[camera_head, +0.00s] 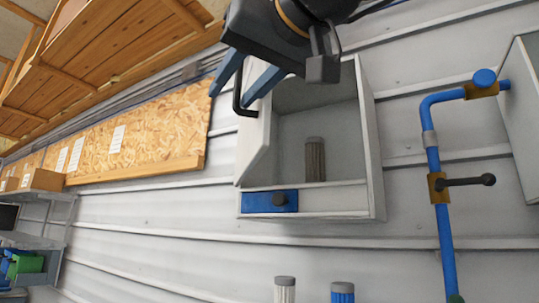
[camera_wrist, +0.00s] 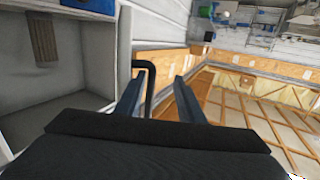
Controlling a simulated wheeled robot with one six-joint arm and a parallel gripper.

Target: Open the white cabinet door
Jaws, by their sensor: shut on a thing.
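The white cabinet (camera_head: 378,150) hangs on the wall, its inside in plain view. Its white door (camera_head: 257,145) stands swung out at the left side, seen nearly edge-on. The door's black bar handle (camera_head: 239,105) sits near its upper end. My gripper (camera_head: 231,97) has its blue fingers on either side of this handle and is shut on it. In the wrist view the handle (camera_wrist: 149,72) runs between the two fingers (camera_wrist: 158,98), with the door (camera_wrist: 124,45) just left of them. The exact contact is hard to see.
A grey ribbed cylinder (camera_head: 315,158) stands inside the cabinet. A blue panel with a dark knob (camera_head: 270,201) is below the opening. A blue pipe with a black lever (camera_head: 466,181) is on the right. Two cylinders (camera_head: 285,289) (camera_head: 342,292) show below.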

